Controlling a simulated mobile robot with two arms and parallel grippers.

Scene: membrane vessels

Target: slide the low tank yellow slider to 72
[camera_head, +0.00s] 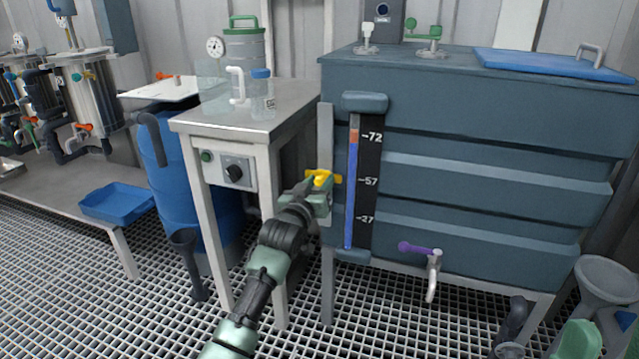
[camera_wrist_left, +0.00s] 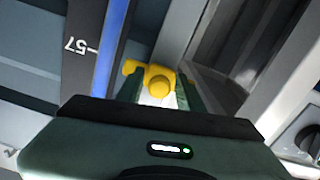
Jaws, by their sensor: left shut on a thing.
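The yellow slider (camera_head: 325,178) sits on the pale vertical rail (camera_head: 326,133) at the left edge of the dark blue-grey low tank (camera_head: 480,220). It is level with the 57 mark on the black scale (camera_head: 367,200). The scale reads 72 near the top, 57 in the middle and 27 low down. A blue column (camera_head: 350,200) with a red-orange top runs beside it. My left gripper (camera_head: 320,190) is shut on the slider. In the left wrist view the yellow slider (camera_wrist_left: 155,80) lies between the two fingers (camera_wrist_left: 157,92). My right gripper is not clearly seen.
A steel side table (camera_head: 250,105) with a bottle (camera_head: 262,95) and a control knob (camera_head: 233,173) stands left of the tank. A purple-handled tap (camera_head: 420,249) sticks out low on the tank. A grey funnel (camera_head: 605,275) stands at the right. The rail above the slider looks clear.

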